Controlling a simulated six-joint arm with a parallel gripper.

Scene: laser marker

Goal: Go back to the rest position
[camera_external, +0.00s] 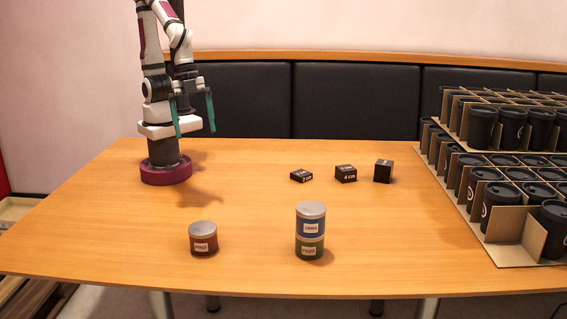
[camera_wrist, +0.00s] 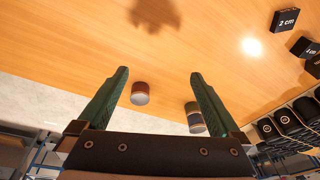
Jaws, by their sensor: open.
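My gripper (camera_external: 193,112) is raised above the table near my base at the left, pointing down. Its two green fingers are spread apart with nothing between them. The fingers also show in the wrist view (camera_wrist: 160,98), open and empty. A red tin (camera_external: 203,240) with a grey lid stands alone on the table's front left part. A blue tin (camera_external: 310,222) is stacked on a green tin (camera_external: 308,248) to the right of it. In the wrist view the red tin (camera_wrist: 140,92) appears between the fingers but far below them. The stack is partly hidden by the right finger.
The wooden table (camera_external: 120,225) has free room at the left and centre. Three black boxes, small (camera_external: 301,176), medium (camera_external: 346,173) and tall (camera_external: 383,171), stand in a row behind the tins. Cardboard racks (camera_external: 515,252) of black cups (camera_external: 483,127) fill the right side.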

